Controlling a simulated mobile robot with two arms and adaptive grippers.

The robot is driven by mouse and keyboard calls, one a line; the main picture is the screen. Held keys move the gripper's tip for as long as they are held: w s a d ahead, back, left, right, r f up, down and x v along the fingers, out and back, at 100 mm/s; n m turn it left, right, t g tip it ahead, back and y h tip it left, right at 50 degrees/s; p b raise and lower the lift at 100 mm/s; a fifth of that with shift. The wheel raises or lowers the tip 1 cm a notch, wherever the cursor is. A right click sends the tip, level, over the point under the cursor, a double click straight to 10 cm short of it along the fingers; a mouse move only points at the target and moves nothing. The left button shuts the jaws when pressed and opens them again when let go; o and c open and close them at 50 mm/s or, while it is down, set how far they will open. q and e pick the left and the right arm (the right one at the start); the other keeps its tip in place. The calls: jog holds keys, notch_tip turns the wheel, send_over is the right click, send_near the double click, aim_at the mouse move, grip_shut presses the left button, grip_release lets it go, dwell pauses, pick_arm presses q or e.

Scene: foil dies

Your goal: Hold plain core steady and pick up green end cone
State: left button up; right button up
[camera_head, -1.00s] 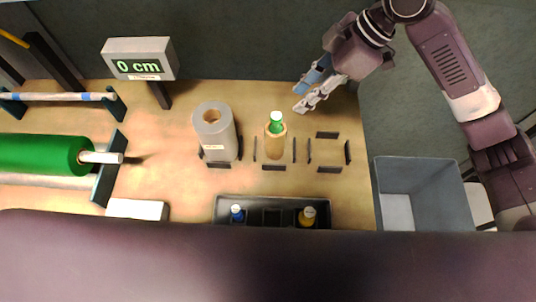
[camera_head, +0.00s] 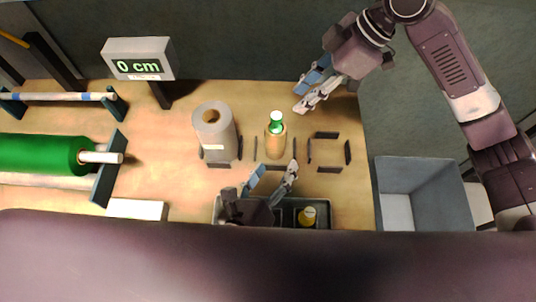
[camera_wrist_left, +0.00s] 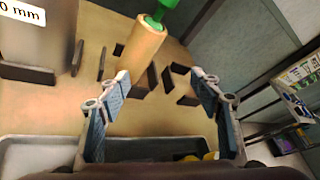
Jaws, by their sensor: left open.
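The plain tan core (camera_head: 275,145) stands upright between low dark guides on the table. The green end cone (camera_head: 277,122) sits at its top end. My left gripper (camera_head: 275,171) is open and empty, in front of the core on the near side. In the left wrist view, the core (camera_wrist_left: 141,47) and green cone (camera_wrist_left: 157,17) show beyond the fingers, toward the left finger, apart from both. My right gripper (camera_head: 299,99) is open and empty, behind and to the right of the core.
A grey roll (camera_head: 216,138) stands left of the core. A dark tray (camera_head: 325,205) with a yellow cone (camera_head: 307,216) lies in front, partly hidden by my left gripper. An empty guide square (camera_head: 327,152) is to the right. A grey bin (camera_head: 421,185) stands at the table's right edge.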

aim_at(272, 145)
pick_arm(q)
jog(key=w+m+y, duration=0.1)
jog(key=w+a+m, duration=0.1)
jog(key=m, duration=0.1)
jog(key=w+m+y, duration=0.1)
jog(key=w+m, duration=0.1)
jog(key=shift+w+a+f+y, duration=0.1)
jog(key=shift+a+f+y, duration=0.2)
jog(key=shift+f, duration=0.05)
jog(key=x, duration=0.7)
jog(key=shift+w+d+f, duration=0.1)
jog(key=shift+w, duration=0.25)
jog(key=shift+c, duration=0.5)
